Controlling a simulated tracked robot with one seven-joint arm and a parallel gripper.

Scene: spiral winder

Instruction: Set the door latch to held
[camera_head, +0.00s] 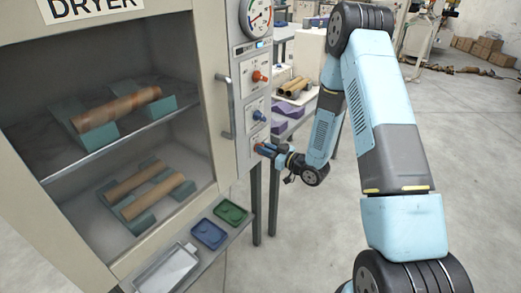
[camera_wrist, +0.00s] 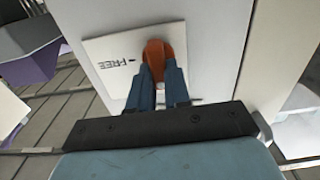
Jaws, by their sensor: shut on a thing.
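The door latch is an orange knob (camera_wrist: 158,52) on a white plate (camera_wrist: 105,52) in the wrist view. The plate shows the word FREE, upside down, with an arrow to the left of the knob. Any other wording on the plate is hidden. My gripper (camera_wrist: 160,75) has its two blue fingers shut on the orange knob. In the head view my gripper (camera_head: 264,150) is at the lowest plate (camera_head: 257,135) of the dryer's control panel, and the knob there is mostly hidden by the fingers.
Above it on the panel are a blue knob (camera_head: 259,116), an orange knob (camera_head: 259,76) and a dial gauge (camera_head: 258,18). The dryer door (camera_head: 165,235) looks closed, with a vertical handle (camera_head: 225,105). A shelf with a green tray (camera_head: 231,212) and a blue tray (camera_head: 209,234) juts out below.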

